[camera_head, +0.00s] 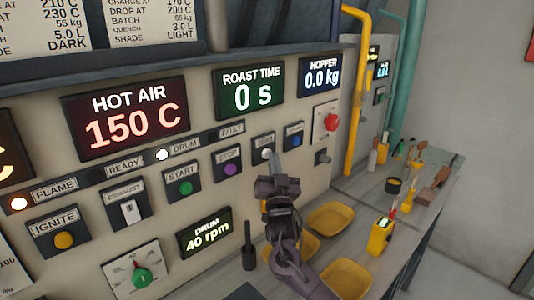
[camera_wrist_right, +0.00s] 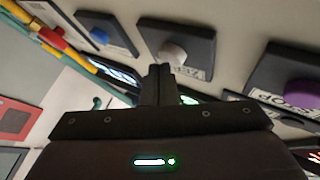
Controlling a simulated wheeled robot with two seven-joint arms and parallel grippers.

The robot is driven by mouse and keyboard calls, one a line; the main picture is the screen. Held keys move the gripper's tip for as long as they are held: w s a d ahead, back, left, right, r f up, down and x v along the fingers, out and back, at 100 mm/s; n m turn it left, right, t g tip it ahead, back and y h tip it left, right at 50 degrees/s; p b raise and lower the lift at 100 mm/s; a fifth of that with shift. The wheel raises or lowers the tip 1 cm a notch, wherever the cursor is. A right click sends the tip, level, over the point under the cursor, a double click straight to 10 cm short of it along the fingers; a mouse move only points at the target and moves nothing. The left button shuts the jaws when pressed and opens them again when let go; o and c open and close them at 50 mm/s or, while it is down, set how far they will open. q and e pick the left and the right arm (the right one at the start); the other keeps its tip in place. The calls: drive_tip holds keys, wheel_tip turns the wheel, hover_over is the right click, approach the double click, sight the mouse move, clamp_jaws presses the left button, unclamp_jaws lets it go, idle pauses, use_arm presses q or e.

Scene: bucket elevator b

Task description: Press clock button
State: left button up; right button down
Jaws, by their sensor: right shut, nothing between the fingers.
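A control panel wall carries a ROAST TIME display (camera_head: 248,94) that reads 0 s. Below it, a pale round button on a dark plate (camera_head: 262,142) is partly hidden by my right gripper. In the right wrist view the pale button (camera_wrist_right: 173,52) shows on its plate, with a label beside it that looks like ZERO. My right gripper (camera_head: 270,164) is shut and empty, its tips just in front of that button; the shut fingers (camera_wrist_right: 158,80) point towards it. I cannot tell whether they touch. My left gripper is not in view.
A purple STOP button (camera_head: 231,169) and a blue button (camera_head: 294,140) flank the pale one. A red knob (camera_head: 331,122) lies further right. Yellow trays (camera_head: 331,218) and a yellow tool (camera_head: 381,236) stand on the bench below.

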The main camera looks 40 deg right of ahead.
drive_tip(key=shift+s+d, duration=0.1)
drive_tip(key=shift+s, duration=0.6)
drive_tip(key=shift+s, duration=0.1)
drive_tip(key=s, duration=0.2)
drive_tip(key=s+p, duration=0.1)
drive_tip(key=s, duration=0.1)
drive_tip(key=s+p, duration=0.1)
drive_tip(key=shift+s+d, duration=0.25)
drive_tip(key=shift+s, duration=0.15)
idle(0.4)
